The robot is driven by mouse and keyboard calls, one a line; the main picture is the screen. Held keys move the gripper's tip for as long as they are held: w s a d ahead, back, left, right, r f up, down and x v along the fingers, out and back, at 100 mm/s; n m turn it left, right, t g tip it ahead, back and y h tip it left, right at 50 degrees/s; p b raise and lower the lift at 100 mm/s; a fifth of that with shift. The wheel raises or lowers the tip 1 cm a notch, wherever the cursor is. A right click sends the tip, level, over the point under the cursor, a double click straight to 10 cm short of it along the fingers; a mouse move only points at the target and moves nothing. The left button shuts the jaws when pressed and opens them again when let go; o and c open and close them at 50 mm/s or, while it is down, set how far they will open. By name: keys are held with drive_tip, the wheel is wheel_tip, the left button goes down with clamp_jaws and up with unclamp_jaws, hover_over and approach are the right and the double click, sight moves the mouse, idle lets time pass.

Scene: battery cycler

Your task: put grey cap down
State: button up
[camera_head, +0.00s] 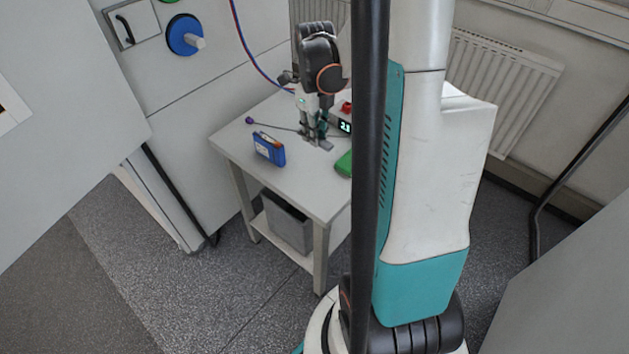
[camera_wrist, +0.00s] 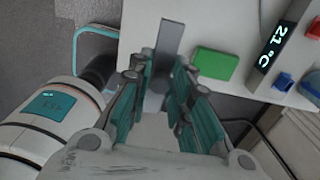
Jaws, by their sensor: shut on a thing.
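The grey cap (camera_wrist: 168,42) is a flat grey bar between my gripper's fingers in the wrist view, its far end sticking out past the tips. My gripper (camera_wrist: 161,72) is shut on it, with a teal-padded finger on either side. In the head view my gripper (camera_head: 315,138) points down low over the small white table (camera_head: 300,185), and the grey cap (camera_head: 326,145) shows at its tips. I cannot tell whether the cap touches the tabletop. The near part of the cap is hidden between the fingers.
A green block (camera_head: 344,163) lies right of my gripper, partly behind a black pole. A blue box (camera_head: 269,148) stands front left. A temperature display (camera_head: 344,127) is behind, near a red item (camera_head: 346,108). A thin rod with a purple end (camera_head: 250,120) lies at left. The front tabletop is clear.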

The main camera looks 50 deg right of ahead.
sight(315, 184)
wheel_tip(315, 184, down, 18)
drive_tip(key=b, duration=0.5)
drive_tip(key=shift+f+b, duration=0.25)
drive_tip(key=shift+b, duration=0.15)
drive_tip(key=shift+f, duration=0.2)
drive_tip(key=o, duration=0.8)
drive_tip(key=shift+r, duration=0.1)
wheel_tip(315, 184, up, 12)
drive_tip(key=p, duration=0.4)
drive_tip(key=shift+r, duration=0.15)
